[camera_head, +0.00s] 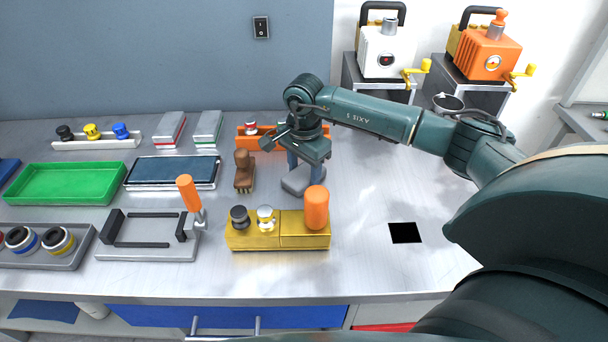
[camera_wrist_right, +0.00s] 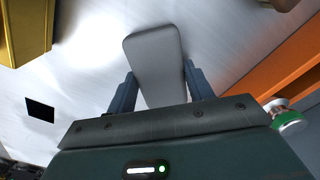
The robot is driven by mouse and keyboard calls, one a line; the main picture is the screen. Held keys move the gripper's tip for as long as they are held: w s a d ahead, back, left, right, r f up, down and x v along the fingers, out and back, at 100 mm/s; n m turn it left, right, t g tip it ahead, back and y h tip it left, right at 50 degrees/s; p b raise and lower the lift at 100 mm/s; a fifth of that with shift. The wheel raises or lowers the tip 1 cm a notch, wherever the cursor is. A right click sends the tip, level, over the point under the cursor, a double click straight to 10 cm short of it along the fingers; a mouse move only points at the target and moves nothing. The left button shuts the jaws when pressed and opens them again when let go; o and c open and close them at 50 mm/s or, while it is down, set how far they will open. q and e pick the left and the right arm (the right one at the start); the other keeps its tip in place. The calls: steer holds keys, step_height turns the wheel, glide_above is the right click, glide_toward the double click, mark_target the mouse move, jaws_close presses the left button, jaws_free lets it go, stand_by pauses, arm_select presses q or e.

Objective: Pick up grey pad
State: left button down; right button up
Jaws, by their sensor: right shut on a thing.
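The grey pad (camera_head: 296,184) is a flat, rounded grey block on the table, behind the yellow block. My right gripper (camera_head: 305,172) points down over it, with its fingers shut on the pad. In the right wrist view the pad (camera_wrist_right: 155,58) sits between the two blue-grey fingers of the gripper (camera_wrist_right: 160,90), its long end reaching out past them. Whether the pad touches the table or is slightly raised, I cannot tell. My left gripper is not in view.
A yellow block (camera_head: 280,240) with knobs and an orange cylinder (camera_head: 316,207) stands just in front of the pad. A brown brush (camera_head: 243,172) is close on the left. An orange holder (camera_head: 247,143) is behind. The table around the black square (camera_head: 405,232) is clear.

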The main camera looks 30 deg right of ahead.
mark_target(304, 173)
step_height(304, 173, up, 10)
steer(key=b, duration=0.1)
stand_by(0.4)
steer(key=o, duration=0.5)
steer(key=shift+c, duration=0.2)
steer(key=c, duration=0.3)
